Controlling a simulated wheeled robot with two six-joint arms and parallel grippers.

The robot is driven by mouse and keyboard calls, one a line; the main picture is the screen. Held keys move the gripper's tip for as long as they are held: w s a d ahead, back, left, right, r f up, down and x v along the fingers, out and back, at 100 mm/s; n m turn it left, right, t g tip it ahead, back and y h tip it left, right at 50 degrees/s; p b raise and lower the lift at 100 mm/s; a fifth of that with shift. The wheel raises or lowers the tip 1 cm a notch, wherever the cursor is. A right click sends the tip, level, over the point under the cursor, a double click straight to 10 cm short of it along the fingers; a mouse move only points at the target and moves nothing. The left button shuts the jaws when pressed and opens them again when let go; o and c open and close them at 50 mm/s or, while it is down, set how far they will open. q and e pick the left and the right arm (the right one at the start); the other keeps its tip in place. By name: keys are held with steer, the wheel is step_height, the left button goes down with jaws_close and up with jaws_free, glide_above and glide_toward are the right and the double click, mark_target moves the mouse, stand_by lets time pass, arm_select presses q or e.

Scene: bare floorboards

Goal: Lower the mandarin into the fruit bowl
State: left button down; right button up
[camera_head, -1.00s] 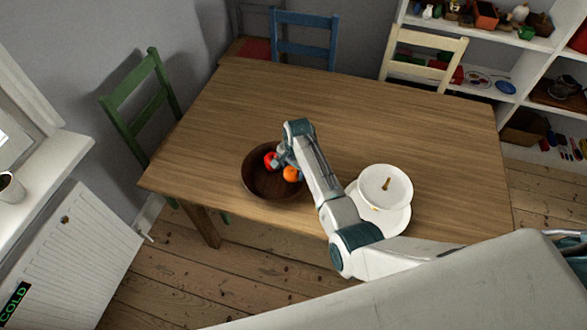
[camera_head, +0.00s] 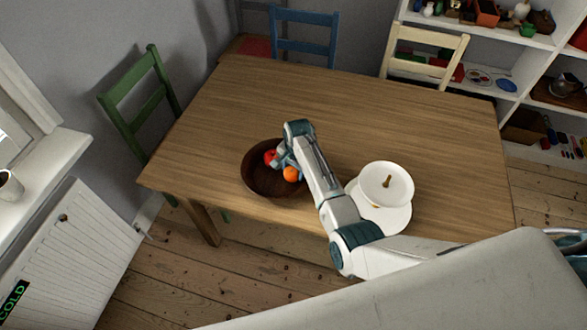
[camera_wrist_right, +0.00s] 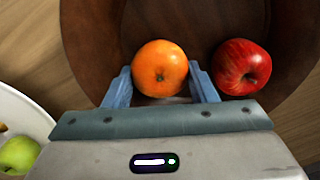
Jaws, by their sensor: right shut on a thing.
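The mandarin (camera_wrist_right: 160,68) is a round orange fruit. In the right wrist view it sits between the two fingers of my right gripper (camera_wrist_right: 162,88), which is shut on it. In the head view the mandarin (camera_head: 291,174) shows at the right side of the dark brown fruit bowl (camera_head: 256,180), within its outline. My right gripper (camera_head: 283,162) is over the bowl there, partly hidden by its own wrist. The bowl wall (camera_wrist_right: 95,35) fills the upper part of the wrist view. I cannot tell whether the mandarin touches the bowl. My left gripper is not in view.
A red apple (camera_wrist_right: 241,67) lies in the bowl, right of the mandarin. A white bowl on a plate (camera_head: 385,185) stands on the wooden table (camera_head: 330,100), right of my forearm. A green apple (camera_wrist_right: 18,155) shows in white dishware. The table's far part is clear.

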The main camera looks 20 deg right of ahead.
steer(key=shift+f, duration=0.35)
stand_by(0.4)
steer(key=o, duration=1.1)
